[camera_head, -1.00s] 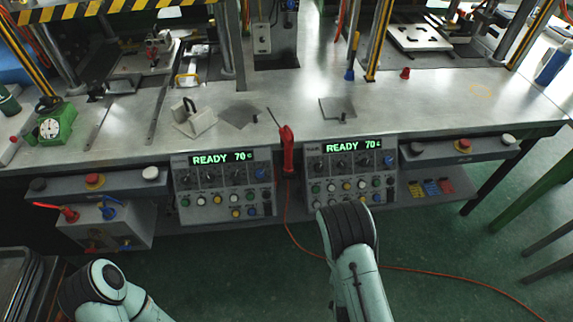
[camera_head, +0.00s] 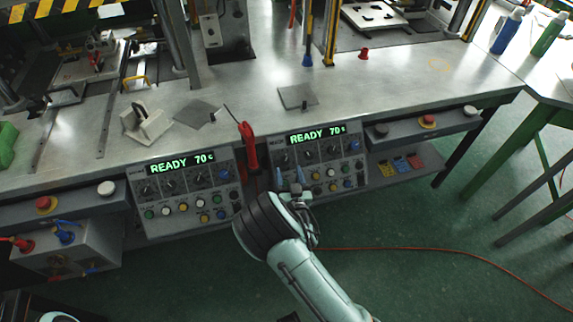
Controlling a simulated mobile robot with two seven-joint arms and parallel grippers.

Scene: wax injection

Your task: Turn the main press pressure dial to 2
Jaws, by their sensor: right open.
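Two grey control panels hang on the front of the bench. The left panel (camera_head: 160,203) and the right panel (camera_head: 345,166) each have a green "READY 70" display, a row of dark dials with a blue knob at the right end, and coloured buttons below. The dials on the right panel (camera_head: 308,154) and on the left panel (camera_head: 171,185) are too small for me to read labels or settings. My left gripper is out of view.
A red-handled tool (camera_head: 248,145) stands between the panels at the bench edge. A red cable (camera_head: 430,250) runs over the green floor. Red stop buttons (camera_head: 428,121) sit on the side boxes. A green table (camera_head: 545,100) stands at the right.

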